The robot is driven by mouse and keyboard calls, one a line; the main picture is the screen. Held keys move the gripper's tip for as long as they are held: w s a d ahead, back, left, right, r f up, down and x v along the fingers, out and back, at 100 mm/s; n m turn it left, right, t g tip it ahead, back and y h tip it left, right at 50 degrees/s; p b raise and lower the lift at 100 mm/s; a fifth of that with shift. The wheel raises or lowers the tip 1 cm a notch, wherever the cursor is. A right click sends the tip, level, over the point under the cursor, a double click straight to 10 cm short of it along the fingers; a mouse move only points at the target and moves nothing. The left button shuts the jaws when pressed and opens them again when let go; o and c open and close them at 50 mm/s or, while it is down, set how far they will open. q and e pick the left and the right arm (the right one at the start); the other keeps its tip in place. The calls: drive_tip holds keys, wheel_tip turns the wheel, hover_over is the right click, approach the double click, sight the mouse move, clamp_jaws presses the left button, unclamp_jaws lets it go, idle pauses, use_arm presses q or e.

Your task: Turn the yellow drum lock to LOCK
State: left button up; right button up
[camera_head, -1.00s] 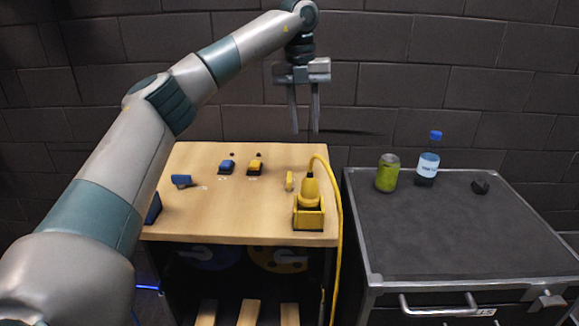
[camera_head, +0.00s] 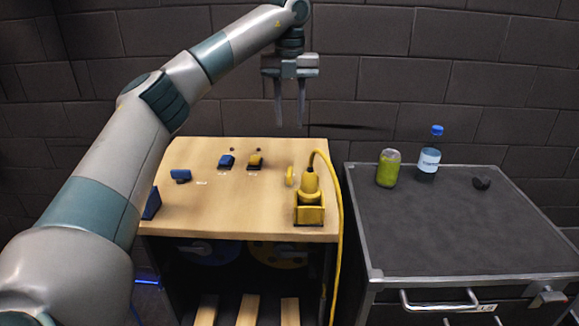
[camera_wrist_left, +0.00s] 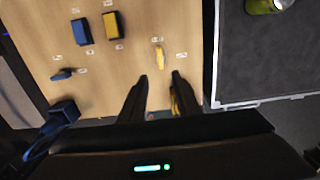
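A small yellow knob, which looks like the yellow drum lock (camera_head: 290,177), stands on the wooden tabletop left of a yellow corded device. In the left wrist view the yellow drum lock (camera_wrist_left: 160,57) is a narrow upright bar with small labels beside it, too small to read. My left gripper (camera_head: 290,123) is open and empty, fingers pointing down, above the tabletop's far right part. In the left wrist view its fingers (camera_wrist_left: 160,76) are apart, with the knob beyond their tips. A yellow drum (camera_head: 280,254) shows partly in shadow under the tabletop. My right gripper is out of view.
The yellow corded device (camera_head: 309,205) sits at the tabletop's right edge, its cable hanging down. A blue button (camera_head: 227,161), yellow button (camera_head: 255,161) and blue knob (camera_head: 181,175) stand to the left. The grey cabinet (camera_head: 440,235) holds a can and bottle.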

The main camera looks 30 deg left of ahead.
use_arm(q)
hover_over(289, 171)
wheel_tip(289, 171, down, 9)
drive_tip(key=shift+f, duration=0.2)
wheel_tip(289, 171, down, 4)
drive_tip(key=shift+r+p, duration=0.2)
drive_tip(key=shift+p, duration=0.25)
drive_tip(key=shift+f, duration=0.8)
clamp_jaws()
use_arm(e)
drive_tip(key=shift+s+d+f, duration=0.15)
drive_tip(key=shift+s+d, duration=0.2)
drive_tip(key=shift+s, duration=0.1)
